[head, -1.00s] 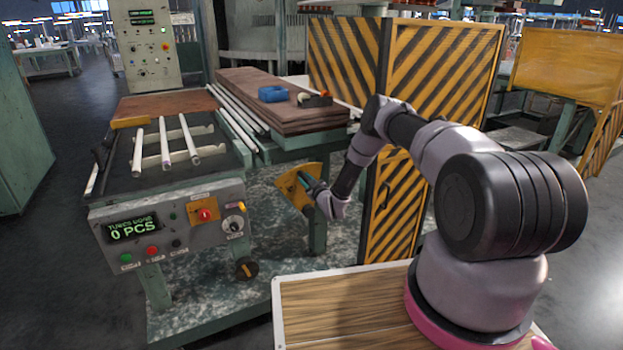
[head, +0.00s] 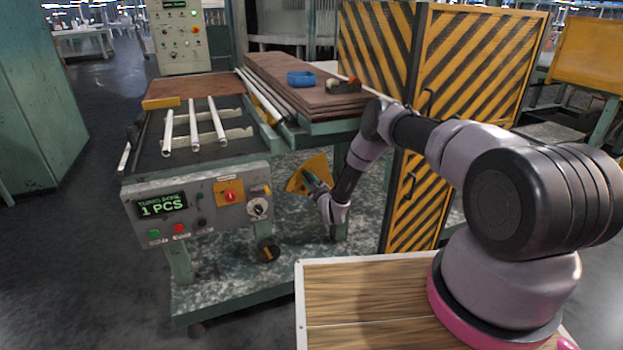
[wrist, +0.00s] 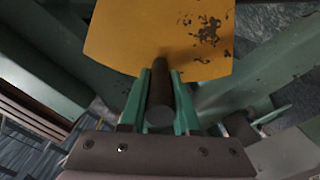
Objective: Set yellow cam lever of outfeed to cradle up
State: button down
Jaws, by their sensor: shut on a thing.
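A yellow plate with worn dark patches (head: 303,178), apparently the cam lever, sits low under the machine's right side in the head view. It also fills the top of the wrist view (wrist: 130,40). A dark round handle (wrist: 160,108) stands out from it. My gripper (wrist: 160,85) has its green fingers on either side of this handle, shut on it. In the head view my gripper (head: 312,180) reaches the plate from the right and hides part of it. The plate is tilted; its cradle position cannot be read from here.
A control panel (head: 202,228) reads 1 PCS. Several pale tubes lie on the bed (head: 140,178). A striped cabinet (head: 470,90) stands close behind my arm. Green frame beams (wrist: 50,40) flank the plate.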

jog(key=shift+f, duration=0.1)
jog(key=c, duration=0.7)
grip_release()
jog(key=shift+o, duration=0.2)
jog(key=v, duration=1)
jog(key=shift+s+d, duration=0.15)
jog(key=shift+s, duration=0.25)
